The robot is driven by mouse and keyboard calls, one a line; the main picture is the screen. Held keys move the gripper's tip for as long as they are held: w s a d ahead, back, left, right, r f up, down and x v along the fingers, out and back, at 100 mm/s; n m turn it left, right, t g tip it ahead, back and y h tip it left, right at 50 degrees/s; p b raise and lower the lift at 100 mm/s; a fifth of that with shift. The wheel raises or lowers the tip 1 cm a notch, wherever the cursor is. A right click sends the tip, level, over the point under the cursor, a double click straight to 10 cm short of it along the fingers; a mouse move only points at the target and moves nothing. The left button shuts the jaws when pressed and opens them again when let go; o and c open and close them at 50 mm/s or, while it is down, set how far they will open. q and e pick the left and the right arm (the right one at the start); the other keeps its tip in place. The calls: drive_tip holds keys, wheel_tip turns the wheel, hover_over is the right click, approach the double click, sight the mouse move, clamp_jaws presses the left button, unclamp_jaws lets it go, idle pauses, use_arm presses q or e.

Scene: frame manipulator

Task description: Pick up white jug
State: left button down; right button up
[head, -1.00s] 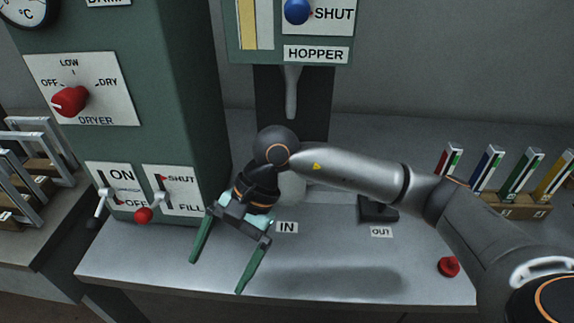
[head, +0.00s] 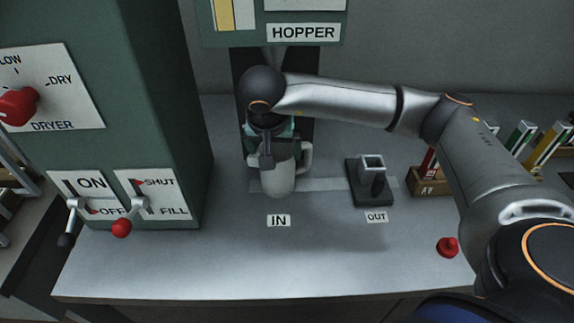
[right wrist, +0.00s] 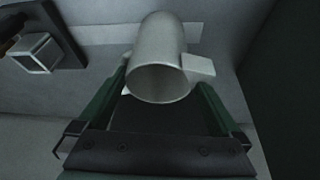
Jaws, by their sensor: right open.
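The white jug (head: 281,180) stands behind the IN label on the grey worktop, below the hopper, with its handle on the right. In the right wrist view the jug (right wrist: 160,65) shows its open mouth and side handle. My right gripper (head: 270,140) is at the jug, mostly hidden behind its own wrist in the head view. In the right wrist view its green fingers (right wrist: 162,88) are open, one on each side of the jug. Contact cannot be told. My left gripper is not in view.
A dark holder with a square socket (head: 370,180) stands right of the jug behind the OUT label. A red knob (head: 447,247) sits at the front right. The green dryer cabinet (head: 170,90) with levers rises on the left.

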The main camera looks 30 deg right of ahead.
drive_tip(key=x, duration=0.5)
drive_tip(key=shift+f+p, duration=0.2)
drive_tip(key=shift+p, duration=0.15)
drive_tip(key=c, duration=1.4)
drive_tip(key=shift+r, duration=0.1)
drive_tip(key=shift+r, duration=0.1)
